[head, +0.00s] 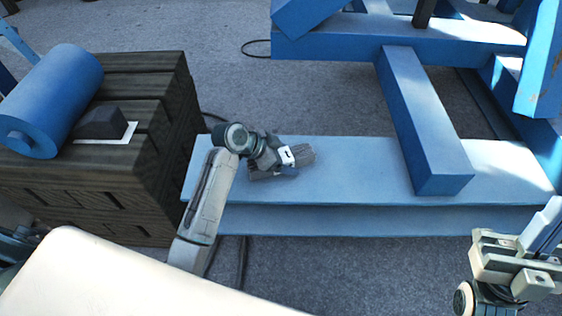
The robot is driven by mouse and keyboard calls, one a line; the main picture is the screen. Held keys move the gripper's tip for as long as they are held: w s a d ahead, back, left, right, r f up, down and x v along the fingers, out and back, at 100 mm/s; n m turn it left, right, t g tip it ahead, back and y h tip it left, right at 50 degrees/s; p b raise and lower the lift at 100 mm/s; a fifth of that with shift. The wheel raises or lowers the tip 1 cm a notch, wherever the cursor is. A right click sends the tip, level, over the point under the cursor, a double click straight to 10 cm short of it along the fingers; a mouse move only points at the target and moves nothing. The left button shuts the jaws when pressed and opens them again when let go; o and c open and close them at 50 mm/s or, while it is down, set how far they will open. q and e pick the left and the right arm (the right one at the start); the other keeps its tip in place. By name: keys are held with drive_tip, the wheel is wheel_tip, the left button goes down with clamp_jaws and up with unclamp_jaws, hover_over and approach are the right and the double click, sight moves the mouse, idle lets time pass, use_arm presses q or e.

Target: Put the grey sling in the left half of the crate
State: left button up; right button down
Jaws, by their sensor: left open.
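A grey ribbed bundle (306,157), which looks like the grey sling, lies on the light blue beam in the middle of the head view. My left gripper (283,160) is over it, open, with its fingers down at the bundle. The gripper hides part of the bundle, and I cannot tell whether they touch. My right gripper (515,262) is at the lower right, far from the bundle. Its jaw opening is not clear. A dark wooden crate-like box (150,190) stands at the left. I see no open inside in it.
A blue roller (55,95) and a dark wedge (101,122) on a white sheet lie on the wooden box. The light blue beam (350,180) runs to the right, under a slanting blue beam (420,115). Grey floor shows behind.

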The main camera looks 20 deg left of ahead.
use_arm(q)
drive_tip(key=shift+w+d+f, duration=0.1)
drive_tip(key=shift+d+f, duration=0.05)
drive_tip(key=shift+f, duration=0.05)
drive_tip(key=c, duration=1.4)
drive_tip(key=shift+r, duration=0.1)
drive_tip(key=shift+c, duration=1.3)
drive_tip(key=shift+r, duration=0.2)
